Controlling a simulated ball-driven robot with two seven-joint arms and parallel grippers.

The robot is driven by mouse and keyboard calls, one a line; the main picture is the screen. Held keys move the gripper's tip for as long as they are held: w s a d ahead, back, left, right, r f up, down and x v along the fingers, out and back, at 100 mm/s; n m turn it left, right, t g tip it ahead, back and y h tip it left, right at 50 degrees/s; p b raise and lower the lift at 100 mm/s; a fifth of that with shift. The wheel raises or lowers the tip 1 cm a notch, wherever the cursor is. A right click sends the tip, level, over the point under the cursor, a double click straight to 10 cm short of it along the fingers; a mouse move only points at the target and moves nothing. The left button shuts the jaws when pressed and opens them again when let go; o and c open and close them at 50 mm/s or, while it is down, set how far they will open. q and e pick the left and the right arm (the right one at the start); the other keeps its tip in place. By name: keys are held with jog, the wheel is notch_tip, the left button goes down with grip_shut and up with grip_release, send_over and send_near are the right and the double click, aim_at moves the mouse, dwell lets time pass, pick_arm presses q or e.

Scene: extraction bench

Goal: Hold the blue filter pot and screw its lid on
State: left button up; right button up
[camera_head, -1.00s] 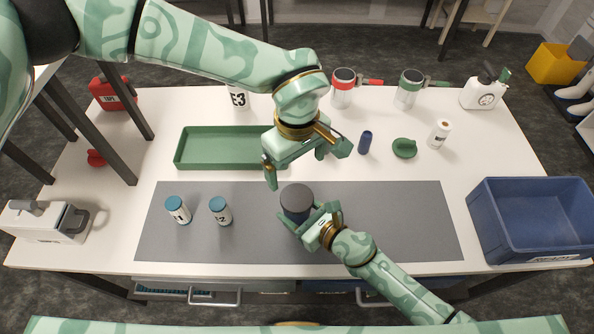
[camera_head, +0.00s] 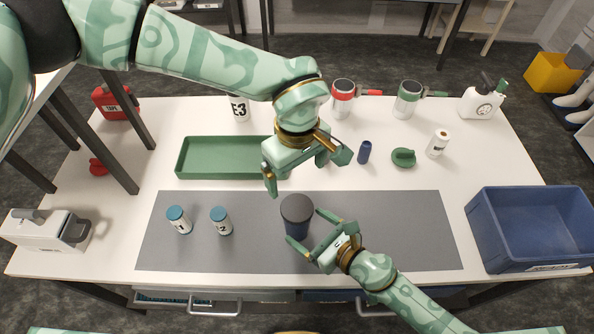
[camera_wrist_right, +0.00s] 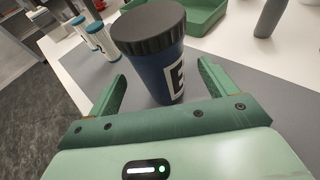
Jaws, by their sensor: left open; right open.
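The blue filter pot (camera_head: 297,223) stands upright on the grey mat, with a dark ribbed lid (camera_head: 297,207) sitting on its top. In the right wrist view the pot (camera_wrist_right: 160,78) shows a white label, and its lid (camera_wrist_right: 148,27) covers the mouth; I cannot tell how tight it is. My right gripper (camera_head: 307,232) is open, its fingers spread at the pot's lower right side, apart from it. The right wrist view shows both fingers (camera_wrist_right: 160,90) short of closing on the pot. My left gripper (camera_head: 306,172) is open and empty, above and behind the pot, pointing down.
Two white bottles with blue caps (camera_head: 179,220) (camera_head: 221,221) stand left on the mat (camera_head: 390,230). A green tray (camera_head: 215,160) lies behind. A blue crate (camera_head: 530,225) is at right. A small blue bottle (camera_head: 364,152) and a green item (camera_head: 403,158) stand behind the mat.

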jog(key=b+v, duration=0.1)
jog(key=v, duration=1)
jog(key=shift+s+d, duration=0.15)
jog(key=shift+d, duration=0.05)
jog(key=shift+r, duration=0.15)
